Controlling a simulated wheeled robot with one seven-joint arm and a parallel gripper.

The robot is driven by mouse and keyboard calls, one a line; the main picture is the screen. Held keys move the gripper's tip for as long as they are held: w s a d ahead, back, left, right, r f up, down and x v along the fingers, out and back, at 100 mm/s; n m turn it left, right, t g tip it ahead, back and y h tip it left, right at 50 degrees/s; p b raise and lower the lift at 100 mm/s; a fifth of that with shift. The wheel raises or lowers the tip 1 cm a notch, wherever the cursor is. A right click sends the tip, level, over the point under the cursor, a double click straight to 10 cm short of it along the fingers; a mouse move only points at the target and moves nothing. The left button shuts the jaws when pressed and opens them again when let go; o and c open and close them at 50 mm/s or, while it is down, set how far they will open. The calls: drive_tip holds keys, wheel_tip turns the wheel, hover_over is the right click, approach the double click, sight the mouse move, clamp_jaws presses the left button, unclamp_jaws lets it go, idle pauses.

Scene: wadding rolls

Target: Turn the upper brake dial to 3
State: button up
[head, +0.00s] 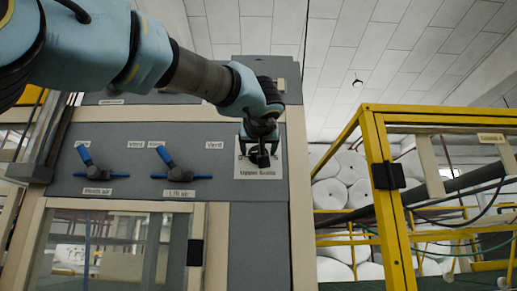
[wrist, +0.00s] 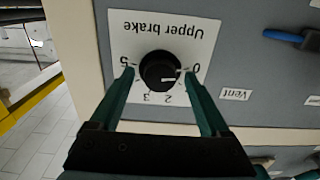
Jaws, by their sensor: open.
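The upper brake dial (wrist: 158,66) is a round black knob on a white plate (wrist: 200,22), seen upside down in the wrist view. Its white mark sits on the lower right of the knob, on the side of the 0 and 2 rather than the 3. The numbers 5, 3, 2 and 0 can be read. My gripper (wrist: 159,72) is open, with one green finger on each side of the knob; whether they touch it I cannot tell. In the head view my gripper (head: 260,142) is in front of the plate (head: 244,171) and hides the dial.
Two blue-handled valves, Mouth air (head: 88,165) and Lift air (head: 172,168), are on the grey panel to the left. A yellow frame (head: 384,200) stands to the right, with white rolls (head: 345,190) behind it.

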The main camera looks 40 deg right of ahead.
drive_tip(key=shift+c, duration=0.3)
clamp_jaws()
